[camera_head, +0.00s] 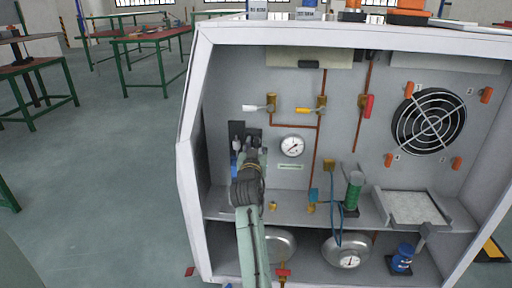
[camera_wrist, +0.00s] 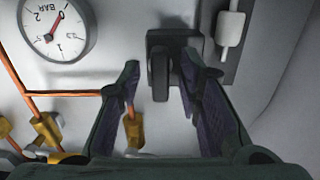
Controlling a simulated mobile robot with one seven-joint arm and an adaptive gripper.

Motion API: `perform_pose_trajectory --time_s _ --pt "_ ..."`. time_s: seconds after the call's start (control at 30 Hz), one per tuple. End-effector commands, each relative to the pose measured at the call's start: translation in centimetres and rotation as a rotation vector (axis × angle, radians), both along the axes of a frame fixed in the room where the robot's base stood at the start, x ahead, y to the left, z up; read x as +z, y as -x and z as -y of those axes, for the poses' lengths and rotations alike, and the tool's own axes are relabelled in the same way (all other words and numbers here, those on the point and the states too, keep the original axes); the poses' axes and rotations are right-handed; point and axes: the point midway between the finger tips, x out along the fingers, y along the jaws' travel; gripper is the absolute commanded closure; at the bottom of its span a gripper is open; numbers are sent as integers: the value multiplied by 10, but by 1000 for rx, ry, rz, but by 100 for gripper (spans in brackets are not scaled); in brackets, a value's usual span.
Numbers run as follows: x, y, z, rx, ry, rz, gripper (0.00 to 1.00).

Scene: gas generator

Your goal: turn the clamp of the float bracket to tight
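The float bracket (camera_wrist: 175,42) is a dark block on the grey back wall, in the upper middle of the wrist view. Its dark clamp lever (camera_wrist: 159,78) stands out from it, between the fingertips of my gripper (camera_wrist: 160,80). The fingers are apart, with a gap visible on the lever's left; the right finger is close to the block, and I cannot tell if it touches. In the head view the dark bracket (camera_head: 254,134) shows just above my gripper (camera_head: 250,152), and my arm hides part of it.
A shelf (camera_head: 225,205) runs below, with a green cylinder (camera_head: 353,190).

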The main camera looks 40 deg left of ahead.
Motion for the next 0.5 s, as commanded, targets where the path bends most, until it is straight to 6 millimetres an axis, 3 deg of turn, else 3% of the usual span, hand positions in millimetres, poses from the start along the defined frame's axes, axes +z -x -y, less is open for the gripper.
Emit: perform_pose_trajectory --time_s 0.3,0.5 --pt "0 3 2 1 0 1 67" --pt "0 28 16 2 0 2 67"
